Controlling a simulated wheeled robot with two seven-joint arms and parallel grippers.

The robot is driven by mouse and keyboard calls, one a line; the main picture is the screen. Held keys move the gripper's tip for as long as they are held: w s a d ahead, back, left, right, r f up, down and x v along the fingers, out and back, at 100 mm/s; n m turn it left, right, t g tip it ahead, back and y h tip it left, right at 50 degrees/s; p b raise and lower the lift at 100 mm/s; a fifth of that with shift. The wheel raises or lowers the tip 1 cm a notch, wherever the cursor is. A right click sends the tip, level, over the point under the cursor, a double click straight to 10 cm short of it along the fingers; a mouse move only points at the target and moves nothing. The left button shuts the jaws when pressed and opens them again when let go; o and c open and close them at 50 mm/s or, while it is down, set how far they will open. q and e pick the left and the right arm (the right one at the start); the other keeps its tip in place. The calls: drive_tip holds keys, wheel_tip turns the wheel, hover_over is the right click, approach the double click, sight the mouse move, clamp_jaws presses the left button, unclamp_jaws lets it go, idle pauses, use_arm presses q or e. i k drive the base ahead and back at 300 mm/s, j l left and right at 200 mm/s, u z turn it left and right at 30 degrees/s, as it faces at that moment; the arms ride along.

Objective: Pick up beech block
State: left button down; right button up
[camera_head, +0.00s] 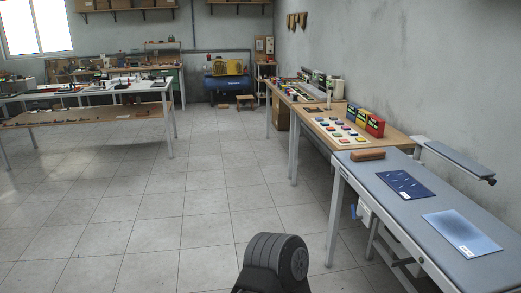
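A brown wooden block (367,155), the likely beech block, lies flat near the far left end of a grey-blue padded table on the right. Its long side runs roughly left to right. Neither of my grippers shows in the head view, and nothing is seen touching the block.
The padded table (398,206) carries a dark blue sheet (402,181) and a lighter blue sheet (462,232). A narrow padded arm (455,157) stands behind it. Wooden tables line the right wall. A long workbench (90,116) stands left. The tiled floor (190,190) between is clear.

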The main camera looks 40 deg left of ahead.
sight(359, 155)
drive_tip(key=u, duration=0.7)
drive_tip(key=i+j, duration=0.45)
drive_tip(key=i, duration=0.25)
drive_tip(key=i+j, duration=0.45)
drive_tip(key=i, duration=0.25)
drive_tip(key=i+j, duration=0.45)
drive_tip(key=i, duration=0.25)
drive_tip(key=i+j+z, duration=0.1)
drive_tip(key=i+j, duration=0.35)
drive_tip(key=i, duration=0.25)
drive_tip(key=i+j, duration=0.55)
drive_tip(key=i, duration=0.15)
